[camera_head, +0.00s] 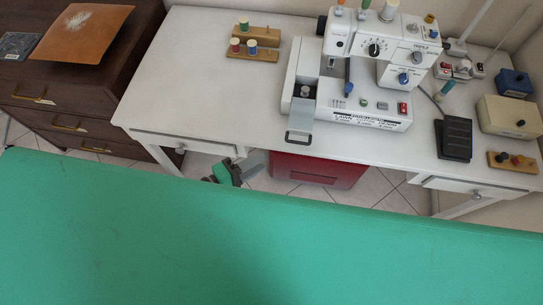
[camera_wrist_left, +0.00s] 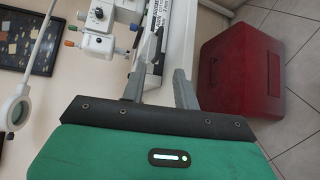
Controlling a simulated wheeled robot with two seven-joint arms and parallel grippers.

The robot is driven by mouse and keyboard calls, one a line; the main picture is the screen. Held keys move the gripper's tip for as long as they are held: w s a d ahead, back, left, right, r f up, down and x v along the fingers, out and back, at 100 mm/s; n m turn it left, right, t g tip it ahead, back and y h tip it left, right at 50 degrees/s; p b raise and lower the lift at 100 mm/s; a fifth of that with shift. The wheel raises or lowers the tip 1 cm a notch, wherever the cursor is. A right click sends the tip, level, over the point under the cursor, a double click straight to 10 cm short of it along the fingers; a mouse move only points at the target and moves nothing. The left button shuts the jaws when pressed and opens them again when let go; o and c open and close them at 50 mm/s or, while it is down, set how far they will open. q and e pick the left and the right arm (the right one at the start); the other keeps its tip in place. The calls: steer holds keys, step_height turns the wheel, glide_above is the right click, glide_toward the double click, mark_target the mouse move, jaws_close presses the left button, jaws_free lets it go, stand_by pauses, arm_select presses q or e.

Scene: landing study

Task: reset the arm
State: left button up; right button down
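My left gripper (camera_head: 247,163) shows in the head view below the front edge of the white table (camera_head: 215,95), above the tiled floor. Its green wrist is partly hidden by the table edge and my own green body. In the left wrist view my left gripper (camera_wrist_left: 160,88) has its two grey fingers well apart with nothing between them. The sewing machine's white body (camera_wrist_left: 110,38) lies beyond the fingers in that view. My right gripper is in neither view.
A sewing machine (camera_head: 365,118) stands on the table, with thread spools on a rack (camera_head: 252,55) to its left and a black pedal (camera_head: 455,138) to its right. A red box (camera_head: 318,170) is under the table. A brown cabinet (camera_head: 95,75) stands at left.

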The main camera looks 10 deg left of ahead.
arm_select(q)
steer(key=shift+v, duration=0.85)
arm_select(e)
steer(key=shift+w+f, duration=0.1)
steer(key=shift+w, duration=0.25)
